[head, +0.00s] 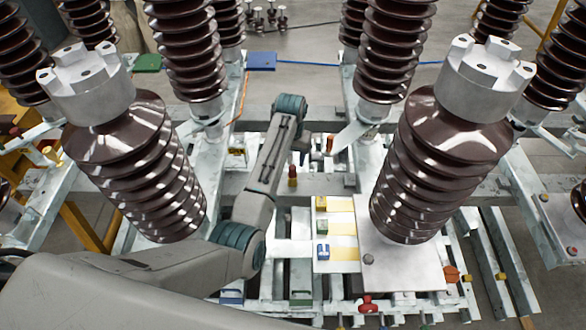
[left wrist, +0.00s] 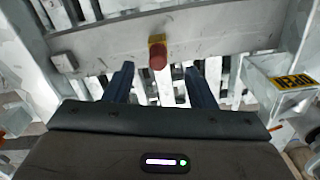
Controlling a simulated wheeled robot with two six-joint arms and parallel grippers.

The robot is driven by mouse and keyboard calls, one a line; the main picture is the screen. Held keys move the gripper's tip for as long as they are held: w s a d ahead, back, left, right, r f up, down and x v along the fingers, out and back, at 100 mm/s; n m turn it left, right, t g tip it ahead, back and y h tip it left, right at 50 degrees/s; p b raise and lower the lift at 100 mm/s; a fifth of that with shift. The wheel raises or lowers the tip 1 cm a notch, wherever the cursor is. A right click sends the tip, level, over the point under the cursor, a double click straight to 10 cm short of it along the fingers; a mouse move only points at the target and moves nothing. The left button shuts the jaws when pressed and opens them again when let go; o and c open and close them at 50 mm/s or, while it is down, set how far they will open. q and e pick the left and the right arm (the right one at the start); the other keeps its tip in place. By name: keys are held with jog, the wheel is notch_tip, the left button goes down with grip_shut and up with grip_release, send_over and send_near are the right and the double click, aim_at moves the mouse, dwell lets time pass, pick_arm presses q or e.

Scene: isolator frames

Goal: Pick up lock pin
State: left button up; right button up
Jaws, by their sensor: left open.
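A lock pin with a red head and a yellow collar (left wrist: 158,54) stands on a grey steel beam, just ahead of my left gripper (left wrist: 160,70) in the left wrist view. The two dark blue fingers are apart, one on each side of the pin's line in that picture, with nothing between them that I can see held. In the head view a small red and yellow pin (head: 292,176) shows on the beam below the end of my left arm. My left gripper is mostly hidden there behind my wrist. My right gripper is not in view.
Tall brown insulators (head: 140,165) and (head: 430,160) flank the beam. A pale plate with yellow labels (head: 341,228) and small coloured blocks lies right of my arm. A red knob (head: 368,304) and an orange knob (head: 451,274) sit lower right. A yellow-labelled box (left wrist: 290,80) is at the right.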

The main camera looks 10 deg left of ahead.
aim_at(293, 167)
pick_arm(q)
jog(key=shift+f, duration=0.95)
jog(key=shift+w+f+p, duration=0.25)
jog(key=shift+f+p, duration=0.1)
jog(key=shift+f, duration=0.2)
jog(key=shift+w+d+f+p, duration=0.15)
jog(key=shift+f+p, duration=0.1)
jog(key=shift+f, duration=0.9)
jog(key=shift+w+a+f+p, duration=0.1)
jog(key=shift+f+p, duration=0.15)
jog(key=shift+f, duration=0.85)
jog(key=shift+d, duration=0.1)
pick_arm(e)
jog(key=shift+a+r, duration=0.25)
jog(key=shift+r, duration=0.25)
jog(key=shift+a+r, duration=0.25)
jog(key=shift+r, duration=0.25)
pick_arm(q)
jog(key=shift+c, duration=0.4)
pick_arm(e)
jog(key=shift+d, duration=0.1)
pick_arm(q)
grip_shut()
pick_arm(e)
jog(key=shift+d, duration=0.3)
pick_arm(q)
jog(key=shift+r, duration=0.1)
